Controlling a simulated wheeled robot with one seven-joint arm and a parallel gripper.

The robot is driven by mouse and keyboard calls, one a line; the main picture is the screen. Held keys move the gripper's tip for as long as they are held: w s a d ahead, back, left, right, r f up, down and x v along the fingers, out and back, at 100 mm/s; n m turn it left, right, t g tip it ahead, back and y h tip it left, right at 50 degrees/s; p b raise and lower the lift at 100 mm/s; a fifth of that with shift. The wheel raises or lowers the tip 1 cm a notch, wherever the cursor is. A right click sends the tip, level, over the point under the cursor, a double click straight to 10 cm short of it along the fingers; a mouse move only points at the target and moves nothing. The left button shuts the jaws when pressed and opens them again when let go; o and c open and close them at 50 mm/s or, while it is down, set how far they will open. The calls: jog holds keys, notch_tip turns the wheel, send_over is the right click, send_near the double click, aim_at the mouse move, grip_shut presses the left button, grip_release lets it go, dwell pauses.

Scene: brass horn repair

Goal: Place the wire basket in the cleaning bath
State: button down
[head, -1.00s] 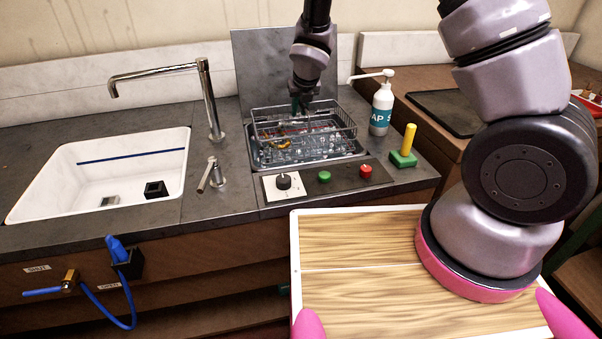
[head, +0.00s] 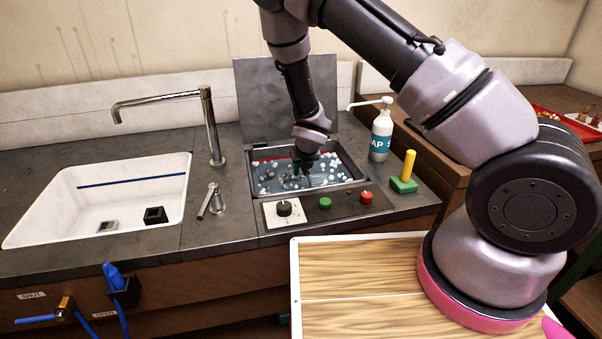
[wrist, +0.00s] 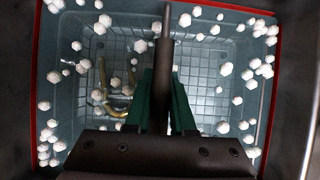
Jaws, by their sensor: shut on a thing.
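The cleaning bath (head: 257,163) is a sunken basin in the counter, full of liquid dotted with white bubbles. The wire basket (wrist: 205,75) shows in the wrist view as a fine grid low inside the bath (wrist: 273,95), under the liquid. Curved brass-coloured parts (wrist: 103,78) lie in it at the left. My gripper (head: 303,170) reaches down into the bath. In the wrist view its green fingers (wrist: 162,95) are shut on the basket's dark upright handle. In the head view the basket is hardly visible beneath the bubbles and my gripper.
The bath's lid (head: 285,97) stands open behind it. A soap bottle (head: 381,135) and a green block with a yellow post (head: 404,177) stand to the right. Control knobs (head: 325,203) line the front. A white sink (head: 60,205) and tap (head: 208,120) are at the left.

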jog(key=shift+f, duration=0.5)
jog(key=c, duration=0.8)
grip_release()
jog(key=shift+o, duration=0.2)
